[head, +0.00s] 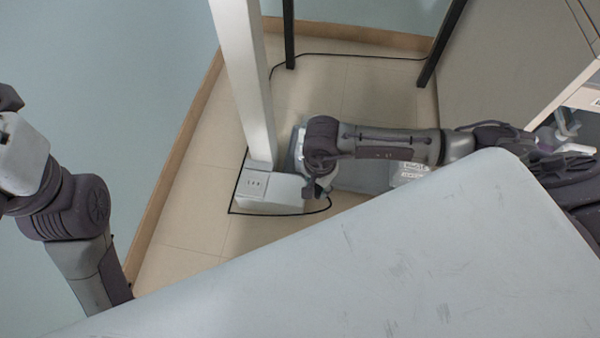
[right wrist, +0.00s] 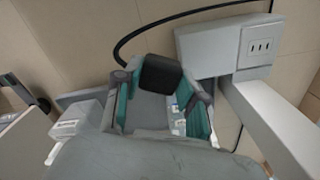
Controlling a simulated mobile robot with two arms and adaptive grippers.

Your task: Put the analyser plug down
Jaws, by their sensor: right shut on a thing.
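My right gripper (head: 317,188) reaches down past the table's far edge, close to the white socket box. In the right wrist view, its teal-padded fingers (right wrist: 161,82) are shut on the black analyser plug (right wrist: 162,73). A black cable (right wrist: 160,22) runs behind the plug. The plug is held apart from the wall-type socket (right wrist: 262,46), which is to its right in that view.
The white socket box (head: 270,200) stands at the foot of a white post (head: 243,80). A black cable (head: 228,205) lies on the tiled floor around it. The pale tabletop (head: 330,270) fills the foreground and is bare. Dark legs (head: 440,45) stand farther back.

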